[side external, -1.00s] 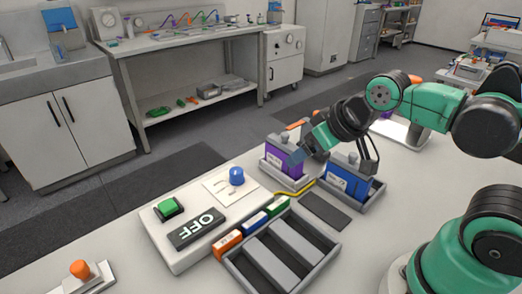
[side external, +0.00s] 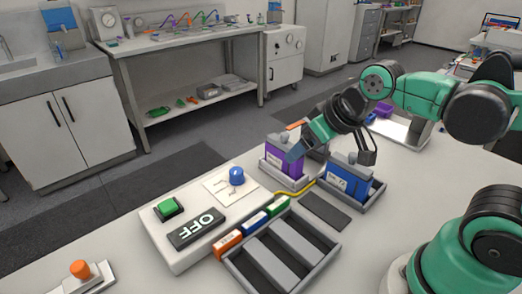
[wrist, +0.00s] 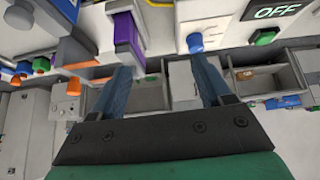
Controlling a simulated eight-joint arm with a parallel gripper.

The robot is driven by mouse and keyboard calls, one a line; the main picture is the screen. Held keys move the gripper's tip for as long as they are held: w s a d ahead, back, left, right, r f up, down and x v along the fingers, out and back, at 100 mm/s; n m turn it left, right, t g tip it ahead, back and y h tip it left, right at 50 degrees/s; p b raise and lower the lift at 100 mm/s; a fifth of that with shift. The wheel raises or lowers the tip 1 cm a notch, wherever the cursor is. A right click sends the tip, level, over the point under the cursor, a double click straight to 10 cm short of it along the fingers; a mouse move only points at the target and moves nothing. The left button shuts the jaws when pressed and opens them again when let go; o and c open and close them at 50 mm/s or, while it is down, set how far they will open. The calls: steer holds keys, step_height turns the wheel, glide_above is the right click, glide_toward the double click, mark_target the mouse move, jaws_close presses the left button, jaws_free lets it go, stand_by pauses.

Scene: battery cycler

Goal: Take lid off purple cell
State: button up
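The purple cell (side external: 287,160) stands upright in a grey tray behind the control panel, with a grey top on it. It also shows at the top of the wrist view (wrist: 128,35). My gripper (side external: 331,157) is open, tilted down beside the purple cell, with one blue-grey finger in front of the cell's right side. In the wrist view the fingers of my gripper (wrist: 163,74) are wide apart with nothing held between them. The left finger lies close below the cell in that picture; whether it touches cannot be told. The lid's edge is partly hidden.
A blue cell (side external: 347,180) stands in a tray to the right. The control panel (side external: 190,250) has a green button (side external: 168,208), a blue knob (side external: 237,176) and an OFF display (side external: 196,229). A divided grey tray (side external: 236,268) lies in front. A yellow cable runs between.

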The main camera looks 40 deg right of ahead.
steer(key=w+d+r+g, duration=0.2)
steer(key=w, duration=0.3)
steer(key=n+g, duration=0.2)
steer(key=g, duration=0.1)
glide_above(285, 134)
steer(key=shift+s+d+f, duration=0.1)
steer(key=shift+s+f, duration=0.05)
steer(key=shift+f, duration=0.3)
steer(key=shift+s+d+f, duration=0.1)
steer(key=shift+s+f, duration=0.05)
steer(key=shift+f, duration=0.3)
steer(key=shift+w+f, duration=0.15)
steer(key=shift+f, duration=0.45)
steer(key=shift+w+a+f, duration=0.1)
steer(key=shift+f, duration=1)
steer(key=shift+w+f, duration=0.1)
steer(key=shift+f, duration=1)
jaws_close()
